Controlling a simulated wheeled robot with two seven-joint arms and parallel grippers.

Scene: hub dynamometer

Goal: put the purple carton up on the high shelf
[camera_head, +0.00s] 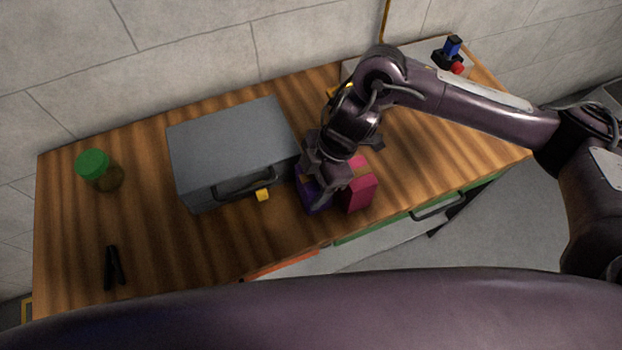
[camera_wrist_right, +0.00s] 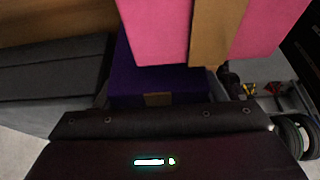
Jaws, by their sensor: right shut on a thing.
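The purple carton (camera_head: 307,192) is at the front middle of the wooden table, partly hidden by my right gripper (camera_head: 324,190). My right gripper reaches down from above and is shut on the purple carton. In the right wrist view the carton (camera_wrist_right: 160,84) shows dark purple with a small tan patch. I cannot tell whether it touches the tabletop. No high shelf can be made out. My left gripper is out of view.
A pink carton (camera_head: 360,194) stands close on the right of the purple one. A green-lidded jar (camera_head: 97,170) and black object (camera_head: 114,268) are farther left.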

